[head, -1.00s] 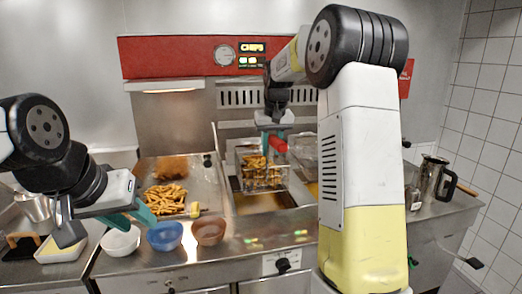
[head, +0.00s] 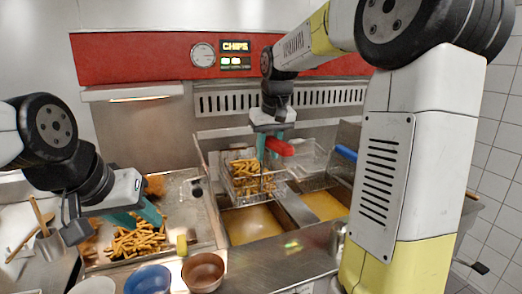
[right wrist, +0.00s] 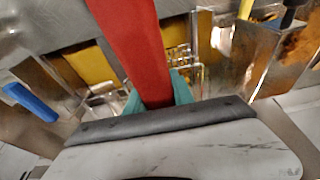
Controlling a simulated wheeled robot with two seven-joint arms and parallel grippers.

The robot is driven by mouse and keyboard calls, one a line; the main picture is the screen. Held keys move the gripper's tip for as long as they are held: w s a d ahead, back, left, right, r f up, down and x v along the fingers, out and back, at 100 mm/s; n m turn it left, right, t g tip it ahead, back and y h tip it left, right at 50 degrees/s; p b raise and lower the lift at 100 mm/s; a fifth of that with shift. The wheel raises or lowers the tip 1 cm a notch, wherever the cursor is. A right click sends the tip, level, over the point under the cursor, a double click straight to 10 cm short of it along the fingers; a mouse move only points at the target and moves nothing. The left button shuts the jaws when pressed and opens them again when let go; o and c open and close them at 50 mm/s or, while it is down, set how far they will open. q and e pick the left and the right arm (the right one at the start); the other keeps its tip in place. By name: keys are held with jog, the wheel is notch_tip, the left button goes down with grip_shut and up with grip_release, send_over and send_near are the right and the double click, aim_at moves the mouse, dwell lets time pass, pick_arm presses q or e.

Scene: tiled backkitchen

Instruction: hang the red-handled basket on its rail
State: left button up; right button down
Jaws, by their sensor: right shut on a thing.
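The red-handled basket (head: 240,190) is a wire basket full of chips. It appears to be held above the left oil well (head: 250,226) of the fryer. My right gripper (head: 270,147) is shut on its red handle (head: 284,148), which also runs between the teal fingers in the right wrist view (right wrist: 140,45). I cannot clearly make out the rail or whether the basket touches it. My left gripper (head: 138,217) is open and empty, in front of the chips tray.
A second wire basket with a blue handle (head: 346,152) is to the right, near the right oil well (head: 325,205). A chips tray (head: 205,225) lies left. A blue bowl (head: 149,280) and a brown bowl (head: 203,271) stand at the front edge.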

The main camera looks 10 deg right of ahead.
jog(key=w+a, duration=0.2)
jog(key=w, duration=0.9)
jog(key=shift+w+a, duration=0.15)
jog(key=shift+w, duration=0.25)
jog(key=shift+r, duration=0.1)
dwell(0.4)
jog(key=shift+f, duration=0.8)
jog(key=shift+f, duration=1.75)
jog(key=shift+f, duration=0.55)
